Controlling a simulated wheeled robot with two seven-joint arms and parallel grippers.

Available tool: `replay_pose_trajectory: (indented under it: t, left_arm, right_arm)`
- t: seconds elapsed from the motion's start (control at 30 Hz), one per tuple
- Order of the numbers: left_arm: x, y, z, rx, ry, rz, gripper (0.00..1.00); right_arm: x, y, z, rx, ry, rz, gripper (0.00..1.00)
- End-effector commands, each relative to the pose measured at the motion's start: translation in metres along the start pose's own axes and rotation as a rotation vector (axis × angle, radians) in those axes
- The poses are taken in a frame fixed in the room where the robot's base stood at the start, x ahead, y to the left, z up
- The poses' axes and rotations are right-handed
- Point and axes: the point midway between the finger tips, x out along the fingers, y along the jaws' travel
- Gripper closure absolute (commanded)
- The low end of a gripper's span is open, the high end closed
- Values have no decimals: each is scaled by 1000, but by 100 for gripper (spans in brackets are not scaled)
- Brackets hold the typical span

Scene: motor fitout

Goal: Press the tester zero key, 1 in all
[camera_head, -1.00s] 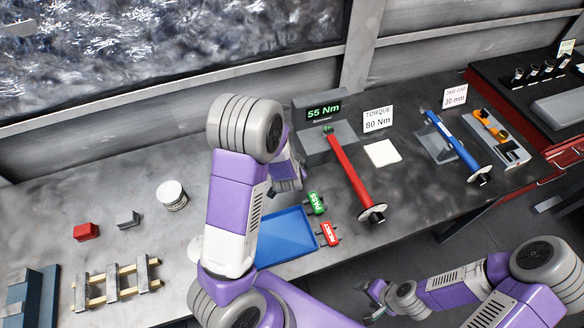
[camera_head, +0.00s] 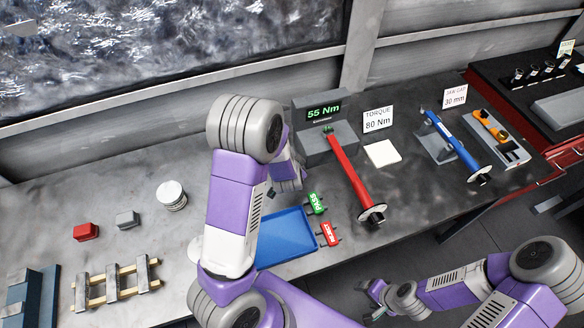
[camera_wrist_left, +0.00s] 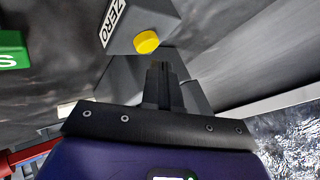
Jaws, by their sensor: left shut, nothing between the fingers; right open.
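The torque tester (camera_head: 309,142) stands at the back of the bench, its green display reading 55 Nm. The zero key is a round yellow button (camera_wrist_left: 146,42) on a grey housing beside a white ZERO label (camera_wrist_left: 114,18) in the left wrist view; in the head view my left arm hides it. My left gripper (camera_wrist_left: 163,70) is shut and empty, its fingertips just below the yellow key in the picture; I cannot tell whether they touch. In the head view it is mostly behind my arm. My right gripper (camera_head: 370,299) is open and empty in front of the bench.
A red torque wrench (camera_head: 350,172) reaches from the tester toward the front edge. A blue tray (camera_head: 287,240) and green PASS (camera_head: 316,203) and red tags (camera_head: 329,234) lie nearby. A TORQUE 80 Nm card (camera_head: 377,119) stands to the right.

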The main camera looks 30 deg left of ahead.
Motion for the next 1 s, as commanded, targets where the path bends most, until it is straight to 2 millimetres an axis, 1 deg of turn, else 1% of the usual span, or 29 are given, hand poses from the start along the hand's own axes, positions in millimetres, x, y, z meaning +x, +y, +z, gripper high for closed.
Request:
replay_pose_trajectory:
  t: [0.4,0.7,1.0]
  left_arm:
    - [0,0,0,0,0,0,100]
    - [6,5,4,2,0,0,100]
    - [6,4,4,1,0,0,100]
  right_arm:
    - [0,0,0,0,0,0,29]
    - [6,2,0,0,0,0,29]
    - [6,2,0,0,0,0,29]
